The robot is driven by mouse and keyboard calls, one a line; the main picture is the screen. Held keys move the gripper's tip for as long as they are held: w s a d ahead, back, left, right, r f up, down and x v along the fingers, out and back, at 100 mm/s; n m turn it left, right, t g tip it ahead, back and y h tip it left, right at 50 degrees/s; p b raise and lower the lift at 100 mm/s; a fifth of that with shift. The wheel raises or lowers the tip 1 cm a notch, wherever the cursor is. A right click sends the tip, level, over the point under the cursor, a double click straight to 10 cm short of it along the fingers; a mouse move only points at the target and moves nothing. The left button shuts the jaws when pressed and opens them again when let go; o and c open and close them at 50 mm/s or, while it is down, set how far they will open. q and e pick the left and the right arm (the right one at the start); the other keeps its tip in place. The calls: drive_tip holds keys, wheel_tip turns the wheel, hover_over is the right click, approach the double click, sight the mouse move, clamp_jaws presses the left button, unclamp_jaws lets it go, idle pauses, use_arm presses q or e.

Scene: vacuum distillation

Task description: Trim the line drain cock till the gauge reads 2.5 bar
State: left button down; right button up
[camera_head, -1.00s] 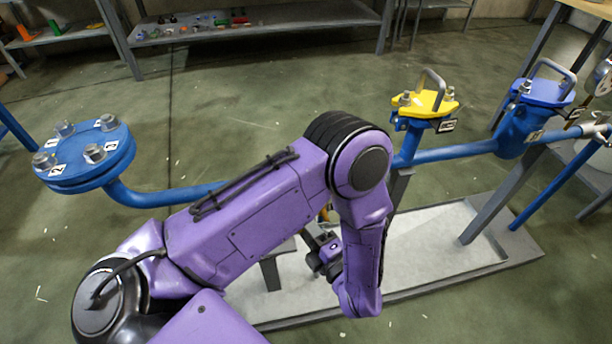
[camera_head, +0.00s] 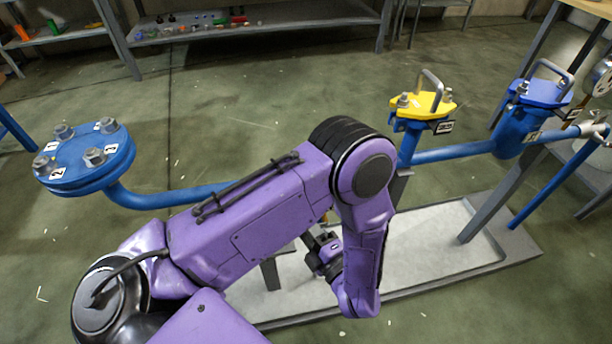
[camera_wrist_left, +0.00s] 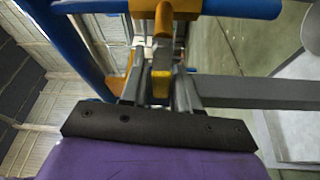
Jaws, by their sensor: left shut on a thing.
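In the left wrist view, my left gripper (camera_wrist_left: 160,82) is shut on the orange-yellow handle of the line drain cock (camera_wrist_left: 163,48), which is between its two fingers. The handle's upper end meets a blue pipe (camera_wrist_left: 235,8). In the head view, my purple left arm hides the cock, and only part of my left gripper (camera_head: 325,255) shows beside the forearm. The gauge (camera_head: 600,76) is cut off at the right edge, and its reading cannot be made out. My right gripper is not in view.
A blue flange with several bolts (camera_head: 85,160) stands at left on the blue pipe line. A yellow-topped valve (camera_head: 425,104) and a blue-topped vessel (camera_head: 540,95) stand at right. A grey base tray (camera_head: 430,240) lies below. Shelves line the back, with open floor between.

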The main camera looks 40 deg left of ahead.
use_arm(q)
drive_tip(key=shift+w+a+r, duration=0.15)
drive_tip(key=shift+a+r, duration=0.05)
drive_tip(key=shift+r, duration=0.25)
drive_tip(key=c, duration=1)
unclamp_jaws()
drive_tip(key=shift+r, duration=0.1)
drive_tip(key=shift+c, duration=0.2)
drive_tip(key=shift+d, duration=0.1)
